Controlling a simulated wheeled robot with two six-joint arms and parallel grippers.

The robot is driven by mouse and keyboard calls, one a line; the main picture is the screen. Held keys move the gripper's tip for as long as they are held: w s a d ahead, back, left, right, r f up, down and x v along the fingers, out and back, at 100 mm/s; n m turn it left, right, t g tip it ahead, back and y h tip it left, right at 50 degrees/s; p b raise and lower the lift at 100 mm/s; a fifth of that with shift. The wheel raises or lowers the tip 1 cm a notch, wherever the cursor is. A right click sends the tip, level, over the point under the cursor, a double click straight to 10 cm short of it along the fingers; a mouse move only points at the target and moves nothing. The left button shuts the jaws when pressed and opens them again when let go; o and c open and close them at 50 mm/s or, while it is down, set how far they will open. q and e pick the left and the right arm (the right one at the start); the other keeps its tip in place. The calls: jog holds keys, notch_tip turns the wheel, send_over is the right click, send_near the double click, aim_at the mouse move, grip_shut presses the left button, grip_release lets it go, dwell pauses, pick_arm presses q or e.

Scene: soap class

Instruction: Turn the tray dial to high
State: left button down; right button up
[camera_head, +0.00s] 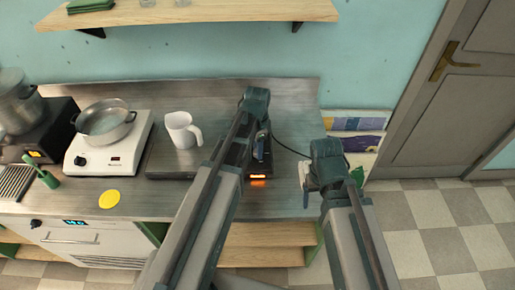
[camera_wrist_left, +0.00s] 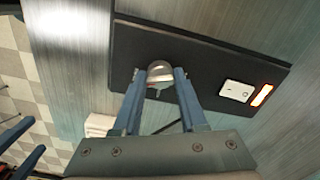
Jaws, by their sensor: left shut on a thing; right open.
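A black device (camera_wrist_left: 215,75) lies on the metal counter, with a round silver dial (camera_wrist_left: 159,70) on its surface. In the left wrist view my left gripper (camera_wrist_left: 160,78) is shut on this dial, one blue finger on each side. The fingers partly cover the dial, and I cannot read its setting. The device also carries a white switch plate (camera_wrist_left: 237,91) and a lit orange display (camera_wrist_left: 262,95). In the head view my left arm hides most of the device; its orange display (camera_head: 258,182) shows.
A white jug (camera_head: 182,130) stands on a grey plate left of my left arm. Further left are a white hot plate (camera_head: 118,150) with a pot (camera_head: 104,122), a yellow disc (camera_head: 109,199) and a green-handled brush (camera_head: 45,178). A shelf (camera_head: 200,14) hangs above.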

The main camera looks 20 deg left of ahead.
pick_arm(q)
jog(key=shift+c, duration=2.2)
grip_release()
notch_tip(320, 180, up, 14)
jog(key=p, duration=1.3)
jog(key=shift+p, duration=0.4)
pick_arm(e)
notch_tip(320, 180, up, 14)
pick_arm(q)
jog(key=shift+f, duration=0.15)
pick_arm(e)
jog(key=shift+f, duration=0.15)
pick_arm(q)
jog(key=s+d+f+n+b, duration=0.2)
jog(key=s+d+n+b, duration=0.1)
jog(key=s+d, duration=0.2)
jog(key=s+d+f+n+y+b, duration=0.1)
jog(key=s+d+f+n+b, duration=0.2)
jog(key=s+d, duration=0.3)
jog(key=s+n, duration=0.1)
jog(key=s, duration=0.3)
jog(key=shift+f, duration=0.35)
pick_arm(e)
notch_tip(320, 180, down, 6)
jog(key=shift+r, duration=0.1)
